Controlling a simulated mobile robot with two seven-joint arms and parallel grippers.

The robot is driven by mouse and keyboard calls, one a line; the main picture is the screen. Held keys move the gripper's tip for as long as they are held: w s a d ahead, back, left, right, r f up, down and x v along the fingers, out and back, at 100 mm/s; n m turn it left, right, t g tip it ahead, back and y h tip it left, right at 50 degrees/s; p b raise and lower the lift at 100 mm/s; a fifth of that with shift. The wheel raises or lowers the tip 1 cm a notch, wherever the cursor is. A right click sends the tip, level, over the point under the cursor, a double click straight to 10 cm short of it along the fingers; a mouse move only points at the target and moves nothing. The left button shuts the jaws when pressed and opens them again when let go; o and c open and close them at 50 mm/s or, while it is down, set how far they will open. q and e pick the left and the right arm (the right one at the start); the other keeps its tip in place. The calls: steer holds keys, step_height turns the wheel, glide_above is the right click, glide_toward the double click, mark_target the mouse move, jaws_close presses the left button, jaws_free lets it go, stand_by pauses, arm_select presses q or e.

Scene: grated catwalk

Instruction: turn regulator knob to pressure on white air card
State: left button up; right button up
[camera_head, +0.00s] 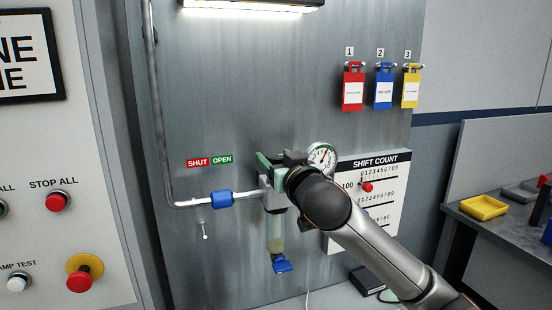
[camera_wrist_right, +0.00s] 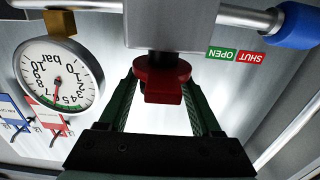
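My right gripper (camera_head: 278,162) is at the regulator on the grey panel and hides much of it in the head view. In the right wrist view, which is upside down, its two green fingers (camera_wrist_right: 160,92) stand apart on either side of a red knob (camera_wrist_right: 163,75). I see no clear finger contact with the knob. The knob joins a grey regulator body (camera_wrist_right: 170,25). A round pressure gauge (camera_head: 322,156) sits beside it and also shows in the wrist view (camera_wrist_right: 58,75); its red needle points near mid-scale. I cannot make out a white air card. My left gripper is out of view.
A pipe with a blue valve handle (camera_head: 222,199) runs in from the left, below a SHUT/OPEN label (camera_head: 209,161). Red (camera_head: 354,88), blue (camera_head: 383,87) and yellow (camera_head: 411,88) tags hang above right. The shift count board (camera_head: 390,170) stands close behind my right arm.

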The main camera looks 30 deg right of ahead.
jaws_close()
stand_by(0.3)
steer(key=shift+m+h, duration=0.3)
steer(key=shift+h, duration=0.1)
steer(key=m+g+h, duration=0.1)
steer(key=m+h, duration=0.1)
steer(key=m+g+h, duration=0.1)
steer(key=h, duration=0.2)
steer(key=shift+a+m+g, duration=0.15)
steer(key=shift+m+g, duration=0.15)
steer(key=shift+m, duration=0.1)
steer(key=m+g+h+b, duration=0.2)
steer(key=m+g+h, duration=0.3)
steer(key=g, duration=0.1)
steer(key=shift+f+g+h, duration=0.1)
steer(key=shift+g+h, duration=0.2)
steer(key=shift+h, duration=0.1)
steer(key=m+g+h, duration=0.1)
steer(key=m+g, duration=0.1)
steer(key=g, duration=0.1)
steer(key=shift+m+g, duration=0.3)
steer(key=shift+m, duration=0.1)
steer(key=shift+m+g+h, duration=0.5)
steer(key=shift+m+g, duration=0.6)
steer(key=shift+g, duration=0.6)
steer(key=shift+m+g, duration=0.3)
steer(key=shift+g, duration=0.1)
